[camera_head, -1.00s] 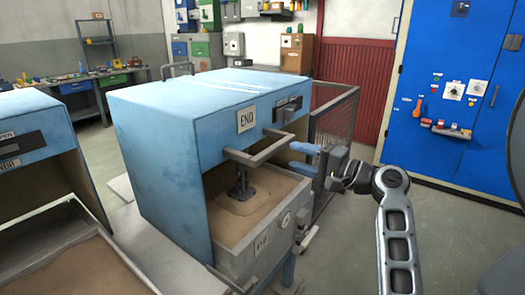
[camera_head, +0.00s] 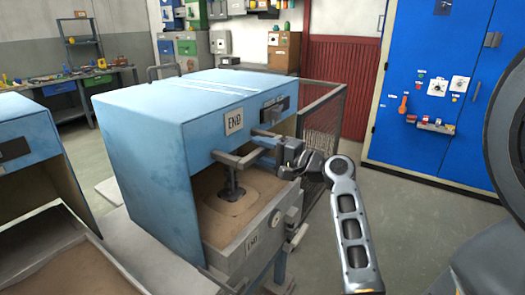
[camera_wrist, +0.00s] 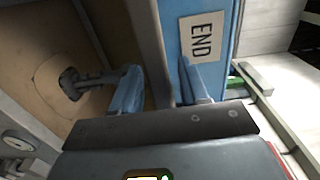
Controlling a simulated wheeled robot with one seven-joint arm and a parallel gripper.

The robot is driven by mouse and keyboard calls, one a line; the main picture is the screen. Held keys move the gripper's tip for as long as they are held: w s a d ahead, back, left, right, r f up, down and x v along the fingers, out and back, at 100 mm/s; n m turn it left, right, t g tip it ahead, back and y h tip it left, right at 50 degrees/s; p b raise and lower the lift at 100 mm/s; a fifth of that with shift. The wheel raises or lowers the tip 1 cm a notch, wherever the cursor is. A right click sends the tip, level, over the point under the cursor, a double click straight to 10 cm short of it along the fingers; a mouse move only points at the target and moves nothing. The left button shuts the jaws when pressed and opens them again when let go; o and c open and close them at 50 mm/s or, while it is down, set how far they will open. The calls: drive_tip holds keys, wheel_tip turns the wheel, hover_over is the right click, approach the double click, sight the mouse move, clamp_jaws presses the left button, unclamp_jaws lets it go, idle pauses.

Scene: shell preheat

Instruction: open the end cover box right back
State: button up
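The END box is a blue box (camera_head: 150,125) with an END label (camera_head: 234,122) on its front panel. Its front is open below the panel, showing brown sand and a dark post (camera_head: 233,180) inside. A grey bar handle (camera_head: 236,159) runs along the panel's lower edge. My gripper (camera_head: 262,142) has blue fingers at the handle's right part. In the wrist view the fingers (camera_wrist: 158,88) are apart, with the grey handle bar (camera_wrist: 152,40) running between them. I cannot tell whether they touch it. The END label also shows there (camera_wrist: 201,42).
A second blue box (camera_head: 30,150) stands at the left with an open front. A mesh fence (camera_head: 325,115) stands right behind the END box. A blue cabinet (camera_head: 425,90) is at the right. Grey floor between them is clear.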

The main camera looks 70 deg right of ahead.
clamp_jaws()
idle(0.3)
